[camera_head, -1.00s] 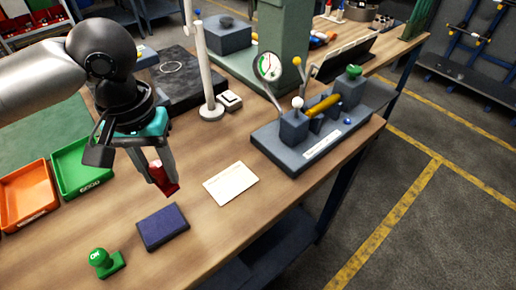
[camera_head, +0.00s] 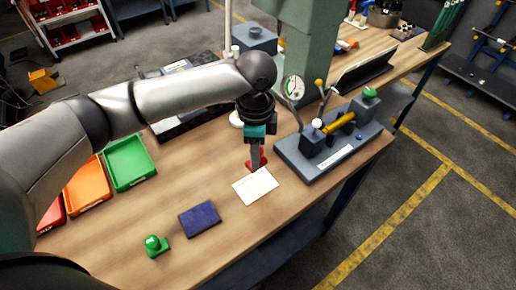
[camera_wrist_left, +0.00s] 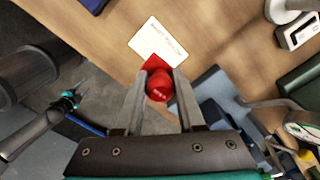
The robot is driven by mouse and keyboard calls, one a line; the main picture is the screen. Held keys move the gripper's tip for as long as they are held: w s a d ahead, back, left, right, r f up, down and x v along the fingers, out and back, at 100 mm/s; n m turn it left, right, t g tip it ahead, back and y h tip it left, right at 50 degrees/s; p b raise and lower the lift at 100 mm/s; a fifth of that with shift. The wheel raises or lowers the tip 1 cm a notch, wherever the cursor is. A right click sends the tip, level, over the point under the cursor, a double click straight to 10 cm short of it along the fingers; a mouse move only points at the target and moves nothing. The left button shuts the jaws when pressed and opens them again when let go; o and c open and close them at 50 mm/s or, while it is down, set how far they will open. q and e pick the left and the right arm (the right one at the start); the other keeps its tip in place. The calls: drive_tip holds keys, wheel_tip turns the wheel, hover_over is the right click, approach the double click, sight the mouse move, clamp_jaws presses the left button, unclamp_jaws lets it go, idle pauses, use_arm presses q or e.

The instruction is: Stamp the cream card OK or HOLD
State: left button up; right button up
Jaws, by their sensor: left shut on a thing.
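The cream card (camera_head: 250,190) lies flat on the wooden table; its upper edge is beside the stamp in the head view. It also shows in the wrist view (camera_wrist_left: 150,38) with faint print. My left gripper (camera_head: 256,150) is shut on a red stamp (camera_wrist_left: 158,84), which points down at the card's edge. I cannot tell whether the stamp touches the card. The green OK stamp (camera_head: 155,246) stands on the table, near the dark blue ink pad (camera_head: 200,219). What looks like my right gripper (camera_wrist_left: 76,94) is small at the left of the wrist view; its opening is unclear.
A grey fixture (camera_head: 318,160) with a yellow cylinder stands right of the card. Green (camera_head: 130,163), orange (camera_head: 88,186) and red (camera_head: 51,216) trays lie at the left. A white pole and a green machine column (camera_head: 312,45) stand behind.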

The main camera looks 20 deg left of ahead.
use_arm(q)
drive_tip(key=m+p, duration=0.4)
drive_tip(key=m, duration=0.1)
drive_tip(key=f+m+p, duration=0.1)
drive_tip(key=m, duration=0.1)
drive_tip(key=shift+s+d+m+p, duration=0.15)
drive_tip(key=shift+d+m+p, duration=0.15)
drive_tip(key=shift+m+p, duration=0.1)
drive_tip(key=shift+s+f+m+p, duration=0.1)
drive_tip(key=shift+f+m+p, duration=0.15)
drive_tip(key=shift+m, duration=0.3)
drive_tip(key=shift+s+f+m+p, duration=0.1)
drive_tip(key=shift+m+p, duration=0.25)
drive_tip(key=shift+m, duration=0.2)
drive_tip(key=shift+s+f+m, duration=0.1)
drive_tip(key=shift+f+m, duration=0.15)
drive_tip(key=shift+m, duration=0.15)
use_arm(e)
wheel_tip(320, 180, up, 8)
use_arm(q)
drive_tip(key=b, duration=0.6)
hover_over(257, 189)
drive_tip(key=f, duration=0.6)
drive_tip(key=shift+w, duration=0.2)
use_arm(e)
wheel_tip(257, 189, down, 6)
drive_tip(key=shift+s, duration=0.1)
